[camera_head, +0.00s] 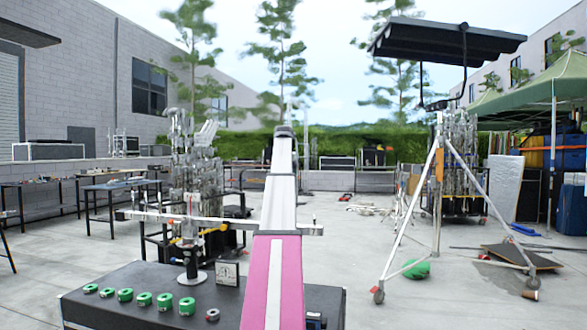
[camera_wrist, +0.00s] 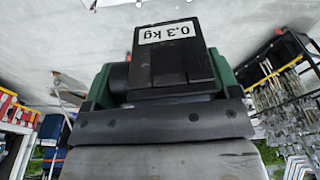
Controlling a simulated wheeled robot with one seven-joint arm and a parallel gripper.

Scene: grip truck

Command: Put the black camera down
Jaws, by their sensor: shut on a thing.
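In the wrist view, a boxy black camera (camera_wrist: 170,65) with a white label reading "0,3 kg", upside down in the picture, sits right in front of my gripper (camera_wrist: 165,84). My gripper is shut on it. Green parts show at both sides of the black body, and a dark round part shows at its left. The fingertips and contact points are mostly hidden. In the head view, my pink and white arm reaches forward over the table, and the gripper and held camera cannot be made out.
A black-topped table (camera_head: 140,300) in front carries a row of green tape rolls (camera_head: 125,295), a grey roll (camera_head: 212,314) and a small framed card (camera_head: 228,274). Metal stands (camera_head: 195,190) rise behind it. A wheeled tripod stand (camera_head: 437,190) is at right. Open concrete floor lies between.

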